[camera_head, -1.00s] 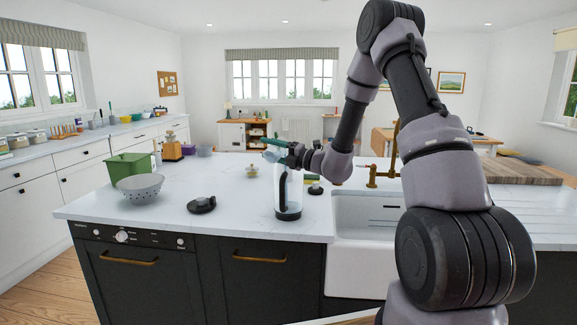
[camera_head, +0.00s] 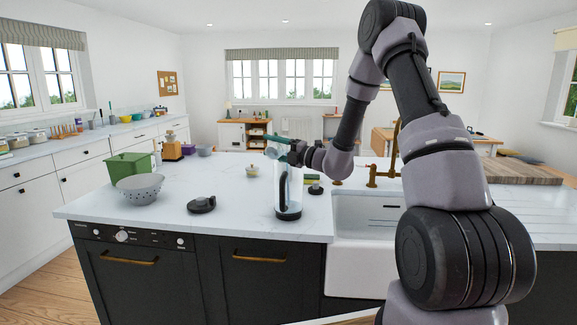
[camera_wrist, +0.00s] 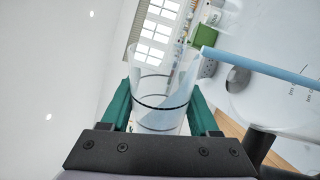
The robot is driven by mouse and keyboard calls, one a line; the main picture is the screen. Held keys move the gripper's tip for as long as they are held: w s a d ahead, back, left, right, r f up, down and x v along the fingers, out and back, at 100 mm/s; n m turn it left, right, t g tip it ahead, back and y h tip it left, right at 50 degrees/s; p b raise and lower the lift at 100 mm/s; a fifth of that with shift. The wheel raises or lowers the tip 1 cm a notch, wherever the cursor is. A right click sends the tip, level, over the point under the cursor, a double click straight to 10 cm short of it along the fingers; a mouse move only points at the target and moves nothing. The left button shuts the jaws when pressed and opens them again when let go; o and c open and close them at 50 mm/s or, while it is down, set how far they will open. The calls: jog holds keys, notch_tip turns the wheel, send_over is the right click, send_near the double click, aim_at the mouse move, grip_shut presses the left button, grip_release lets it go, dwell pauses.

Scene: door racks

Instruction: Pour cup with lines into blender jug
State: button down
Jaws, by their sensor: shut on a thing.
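My gripper (camera_head: 282,146) is shut on the cup with lines (camera_wrist: 164,100), a clear cup with dark rings, held between green fingers in the wrist view. The cup is tipped well over onto its side, with a pale blue patch along its lower side. Its small pale end shows left of the fingers in the head view (camera_head: 271,152). The blender jug (camera_head: 290,186) stands upright on the island, clear with a dark base, just below my gripper. In the wrist view its marked clear wall (camera_wrist: 285,95) and blue rim are right of the cup. I cannot tell whether liquid is flowing.
A black lid-like part (camera_head: 201,204) lies left of the jug, with a colander (camera_head: 140,188) and green bin (camera_head: 130,168) further left. A sponge (camera_head: 314,181) is right of the jug, beside the white sink (camera_head: 365,215).

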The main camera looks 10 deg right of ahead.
jog(key=shift+w+d+r, duration=0.1)
jog(key=shift+w, duration=0.05)
jog(key=shift+w+d+f+m, duration=0.1)
jog(key=shift+f+m, duration=0.05)
jog(key=shift+m, duration=0.5)
jog(key=shift+w+d+f+m, duration=0.1)
jog(key=shift+f+m, duration=0.05)
jog(key=shift+m, duration=0.5)
dwell(0.4)
jog(key=shift+s+a+r+n, duration=0.15)
jog(key=shift+n, duration=0.45)
jog(key=shift+s+a+n, duration=0.5)
jog(key=shift+s+n, duration=0.1)
jog(key=shift+n, duration=0.6)
jog(key=shift+s+a+f+n, duration=0.15)
jog(key=shift+f+n, duration=0.15)
jog(key=shift+n, duration=0.2)
